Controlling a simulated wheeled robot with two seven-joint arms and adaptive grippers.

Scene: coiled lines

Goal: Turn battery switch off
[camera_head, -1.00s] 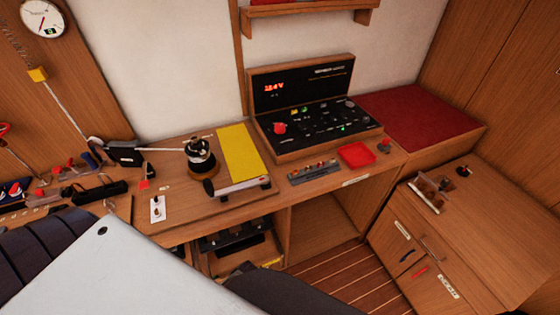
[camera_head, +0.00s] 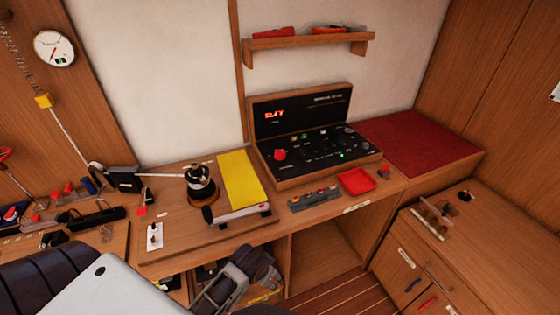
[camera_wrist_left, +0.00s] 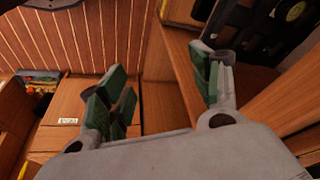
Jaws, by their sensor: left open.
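A red round knob (camera_head: 280,155) sits at the left of the black control panel (camera_head: 318,142) in its open wooden case on the bench. It looks like the battery switch, but its label is too small to read. Red characters are lit on the panel's raised back. My left gripper (camera_head: 248,268) is low in front of the bench, below and apart from the panel. In the left wrist view its green-padded fingers (camera_wrist_left: 160,92) are spread with nothing between them. My right gripper is not in view.
A yellow pad (camera_head: 239,178), a winch (camera_head: 201,185), a row of small switches (camera_head: 314,197) and a red tray (camera_head: 357,181) lie on the bench. Open compartments are below. A drawer cabinet (camera_head: 440,262) stands at right.

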